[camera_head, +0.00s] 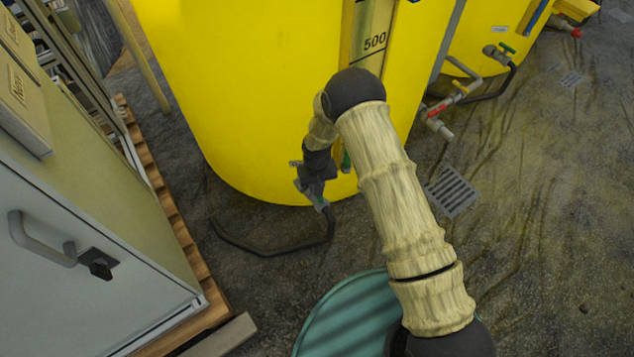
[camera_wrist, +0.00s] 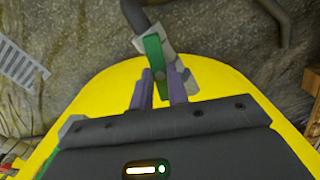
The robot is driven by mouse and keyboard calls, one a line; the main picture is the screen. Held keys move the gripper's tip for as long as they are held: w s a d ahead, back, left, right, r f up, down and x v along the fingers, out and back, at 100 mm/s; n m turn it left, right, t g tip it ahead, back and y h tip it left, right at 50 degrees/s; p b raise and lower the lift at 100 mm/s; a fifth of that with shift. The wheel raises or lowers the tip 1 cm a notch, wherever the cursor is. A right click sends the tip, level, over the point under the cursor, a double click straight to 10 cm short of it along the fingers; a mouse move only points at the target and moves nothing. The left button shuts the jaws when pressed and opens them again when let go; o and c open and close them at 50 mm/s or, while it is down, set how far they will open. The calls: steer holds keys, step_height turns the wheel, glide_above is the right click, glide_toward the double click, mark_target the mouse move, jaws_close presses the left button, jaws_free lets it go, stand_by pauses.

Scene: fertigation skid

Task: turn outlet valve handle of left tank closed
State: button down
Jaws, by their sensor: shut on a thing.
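The left tank (camera_head: 250,90) is the large yellow one in front of me. Low on its front, my gripper (camera_head: 316,196) is at the outlet valve, which it largely hides in the head view. In the wrist view, my gripper (camera_wrist: 162,84) has its two fingers shut on the green valve handle (camera_wrist: 153,56), one on each side of it. The handle lies roughly along the finger direction, next to the grey valve body (camera_wrist: 172,48). A dark hose (camera_wrist: 136,14) leads away from the valve. The handle's exact angle to the pipe is hard to tell.
A grey cabinet (camera_head: 95,235) stands at left on a wooden pallet (camera_head: 160,207). A teal round lid (camera_head: 340,322) lies below my arm. A black hose (camera_head: 270,251) curves over the floor. A second yellow tank (camera_head: 490,35) and a red-handled valve (camera_head: 438,109) are at upper right.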

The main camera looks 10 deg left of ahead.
steer(key=m+p, duration=0.2)
steer(key=m, duration=0.1)
steer(key=shift+r+m, duration=0.15)
steer(key=shift+m, duration=0.15)
steer(key=m+p, duration=0.2)
steer(key=m, duration=0.1)
steer(key=shift+m, duration=0.3)
steer(key=m+p, duration=0.1)
steer(key=m, duration=0.2)
steer(key=shift+m, duration=0.4)
steer(key=shift+m+p, duration=0.65)
steer(key=shift+m, duration=0.85)
steer(key=c, duration=1.4)
jaws_free()
steer(key=shift+o, duration=0.2)
